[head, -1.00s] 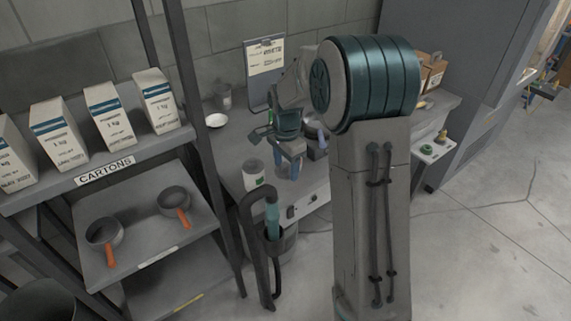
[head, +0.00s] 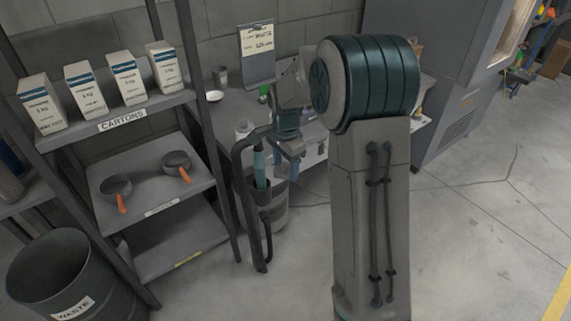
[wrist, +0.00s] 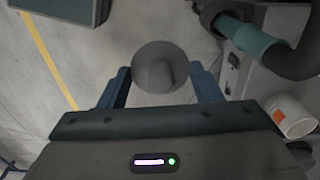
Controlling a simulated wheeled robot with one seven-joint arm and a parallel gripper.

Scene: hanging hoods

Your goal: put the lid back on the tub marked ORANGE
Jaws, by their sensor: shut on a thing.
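My gripper (wrist: 161,76) is shut on a round grey lid (wrist: 160,54), which sits between the two blue fingers in the wrist view. In the head view my gripper (head: 291,160) hangs beside the bench over open floor, and the lid cannot be made out. A white tub (wrist: 290,116) with an orange patch lies at the right of the wrist view, apart from the lid. No word can be read on it.
The dark hose with a teal sleeve (head: 260,168) hangs close to my gripper. A bin (head: 275,200) stands below. The carton shelf (head: 165,104) is at the left, with a waste drum (head: 75,275) in front. Floor at the right is clear.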

